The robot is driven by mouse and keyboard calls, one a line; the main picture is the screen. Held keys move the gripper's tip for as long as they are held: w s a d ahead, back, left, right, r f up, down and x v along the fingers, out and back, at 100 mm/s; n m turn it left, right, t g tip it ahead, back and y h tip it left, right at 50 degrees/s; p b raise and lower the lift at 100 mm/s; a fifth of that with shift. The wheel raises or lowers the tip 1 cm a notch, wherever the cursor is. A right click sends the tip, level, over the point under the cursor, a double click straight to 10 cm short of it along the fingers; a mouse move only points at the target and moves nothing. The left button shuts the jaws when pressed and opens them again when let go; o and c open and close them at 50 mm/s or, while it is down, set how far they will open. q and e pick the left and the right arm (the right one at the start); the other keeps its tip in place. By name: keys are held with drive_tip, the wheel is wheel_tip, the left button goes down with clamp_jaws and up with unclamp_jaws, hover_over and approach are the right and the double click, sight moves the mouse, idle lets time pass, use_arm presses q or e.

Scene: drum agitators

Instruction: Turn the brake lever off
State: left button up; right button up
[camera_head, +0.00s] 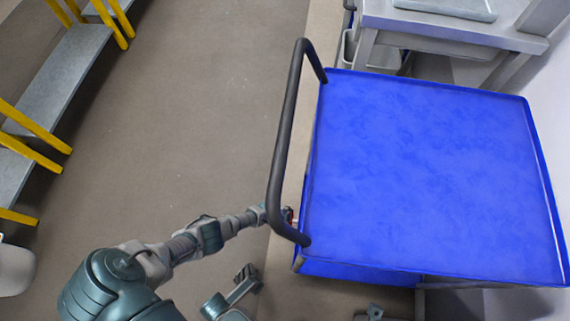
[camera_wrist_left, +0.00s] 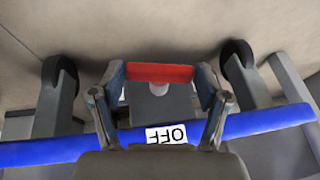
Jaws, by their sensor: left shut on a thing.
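The brake lever is a red bar (camera_wrist_left: 160,73) in the left wrist view, low on the end of the blue cart (camera_head: 430,170). My left gripper (camera_wrist_left: 161,80) has one finger at each end of the red bar and is shut on it. A white label reading OFF, upside down in this view (camera_wrist_left: 167,134), is on the blue edge just below the bar. In the head view my left arm reaches to the cart's near left corner, where the handle mostly hides the gripper and lever.
The cart has a dark curved push handle (camera_head: 285,140) on its left end and an empty blue top. Two dark wheels (camera_wrist_left: 60,75) show in the wrist view. A grey table (camera_head: 450,25) stands behind the cart. Yellow-legged shelving (camera_head: 60,75) is at the left, with clear floor between.

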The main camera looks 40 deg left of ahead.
use_arm(q)
drive_tip(key=shift+w+d+r+t+y+p, duration=0.2)
drive_tip(key=shift+d+r+t+y+p, duration=0.15)
drive_tip(key=shift+t, duration=0.35)
drive_tip(key=shift+s+d+f+m+t+y, duration=0.25)
drive_tip(key=shift+t+y, duration=0.3)
drive_tip(key=shift+t, duration=0.35)
drive_tip(key=shift+s+f+m+t+y+b, duration=0.15)
drive_tip(key=shift+f+m+t+y+b, duration=0.15)
drive_tip(key=shift+t, duration=0.3)
drive_tip(key=shift+r, duration=0.1)
drive_tip(key=shift+s+d, duration=0.1)
drive_tip(key=o, duration=1.1)
drive_tip(key=shift+o, duration=0.3)
